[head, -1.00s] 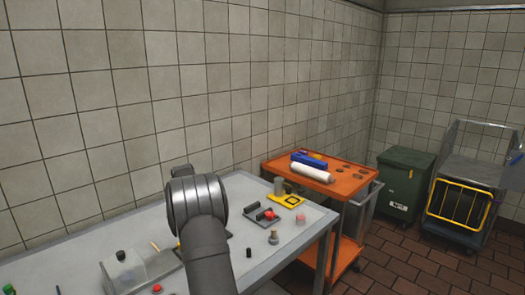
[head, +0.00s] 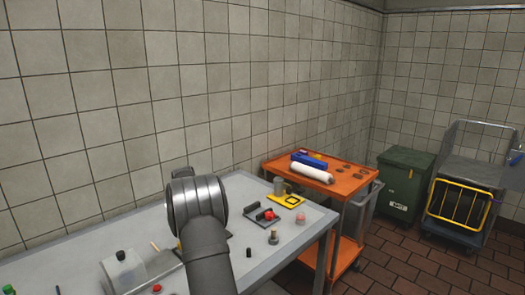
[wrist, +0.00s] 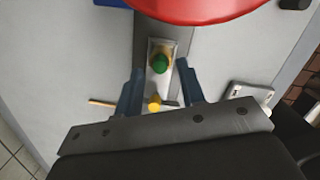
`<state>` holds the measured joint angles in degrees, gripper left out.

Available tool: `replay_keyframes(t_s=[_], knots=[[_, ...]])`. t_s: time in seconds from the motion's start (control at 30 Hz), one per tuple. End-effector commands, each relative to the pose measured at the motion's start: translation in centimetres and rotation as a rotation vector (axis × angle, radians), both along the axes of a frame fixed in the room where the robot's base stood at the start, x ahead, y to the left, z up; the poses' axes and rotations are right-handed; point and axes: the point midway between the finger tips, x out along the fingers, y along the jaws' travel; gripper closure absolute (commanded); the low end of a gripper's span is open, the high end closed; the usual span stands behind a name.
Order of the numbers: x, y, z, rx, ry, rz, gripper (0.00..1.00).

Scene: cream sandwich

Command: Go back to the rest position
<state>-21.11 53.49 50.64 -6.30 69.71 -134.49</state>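My gripper (wrist: 160,66) shows in the wrist view with its two dark blue fingers spread apart and nothing clearly held. Below it, in line with the gap, are a green round knob (wrist: 160,64) on a pale strip and a small yellow round piece (wrist: 154,103). A large red round thing (wrist: 200,8) fills the top edge of that view. In the head view my arm stands over the grey table (head: 75,245), and its links hide the fingers and the table behind them.
An orange cart (head: 335,187) with a white roll (head: 311,173) adjoins the table's right end. A green bin (head: 405,180) stands farther right.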

Motion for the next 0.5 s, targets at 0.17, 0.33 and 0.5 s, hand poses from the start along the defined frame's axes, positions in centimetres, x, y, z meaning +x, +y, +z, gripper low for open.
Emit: replay_keyframes(t_s=[0.17,0.33,0.5], knots=[[0.3,-0.1,0.0,0.001,-0.005,-0.001,0.64],[0.1,-0.8,3.1,0.000,-0.001,-0.002,0.64],[-0.6,-3.8,4.8,0.000,0.000,-0.002,0.64]])
